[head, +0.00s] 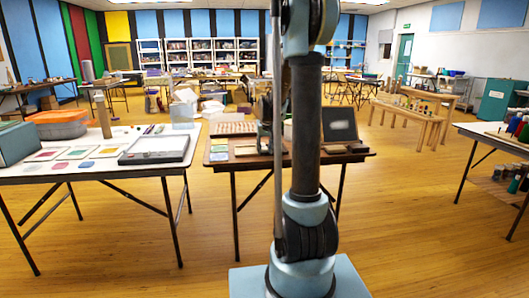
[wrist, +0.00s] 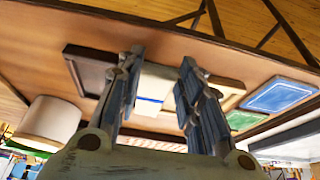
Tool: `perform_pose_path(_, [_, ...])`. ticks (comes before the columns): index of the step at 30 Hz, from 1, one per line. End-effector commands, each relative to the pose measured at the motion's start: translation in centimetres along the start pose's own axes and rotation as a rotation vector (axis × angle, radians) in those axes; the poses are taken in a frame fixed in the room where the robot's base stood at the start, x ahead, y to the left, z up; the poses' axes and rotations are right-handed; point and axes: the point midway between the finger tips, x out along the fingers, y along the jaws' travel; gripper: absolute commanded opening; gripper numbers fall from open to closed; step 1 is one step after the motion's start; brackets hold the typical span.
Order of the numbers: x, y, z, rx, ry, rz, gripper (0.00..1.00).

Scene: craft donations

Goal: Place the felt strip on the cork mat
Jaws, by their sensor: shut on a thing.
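My gripper (wrist: 158,85) reaches over the brown table in the wrist view, its two fingers apart with a thin blue strip (wrist: 150,99) between them. I take this strip to be the felt strip; the fingers hide its ends. A pale flat piece (wrist: 154,82) lies behind it, below the gripper. A dark-framed brown panel (wrist: 88,62) lies to the left of the fingers; I cannot tell whether it is the cork mat. In the head view my gripper (head: 265,148) is at the middle table, partly hidden by my arm, and the strip cannot be made out.
A blue framed piece (wrist: 280,94) and a green one (wrist: 242,120) lie right of my gripper. A pale cylinder (wrist: 48,122) stands at the left. In the head view, an open dark case (head: 340,124) stands on the middle table (head: 222,168). Another table with a grey tray (head: 155,149) is left.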

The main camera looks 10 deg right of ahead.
Motion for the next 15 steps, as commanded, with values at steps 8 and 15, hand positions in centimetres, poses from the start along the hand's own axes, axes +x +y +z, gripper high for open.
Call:
perform_pose_path(8, [1.13, -0.15, 0.48, -0.002, 0.000, -0.001, 0.25])
perform_pose_path(15, [1.31, -0.19, 0.55, -0.002, 0.000, -0.001, 0.25])
